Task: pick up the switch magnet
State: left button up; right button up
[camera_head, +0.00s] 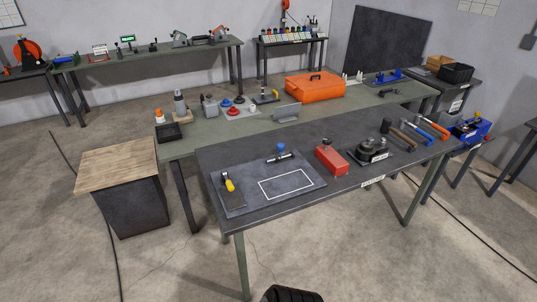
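A red block (331,161) with a dark knob on top stands upright on the dark front table (222,158), right of a grey plate. It looks like the switch magnet, but its label is too small to read. A small blue-knobbed piece (281,150) with a dark bar stands on the back edge of the grey plate (245,178). The plate also bears a white rectangle outline and a yellow-handled tool (230,186).
A round black device (371,150) stands right of the red block, followed by several hammers and a blue vise (471,130). An orange toolbox (315,87) sits on the green table behind. A wood-topped cabinet (115,165) stands left. The front table's near edge is clear.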

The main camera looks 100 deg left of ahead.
aim_at(335, 164)
jog(key=u, duration=2.2)
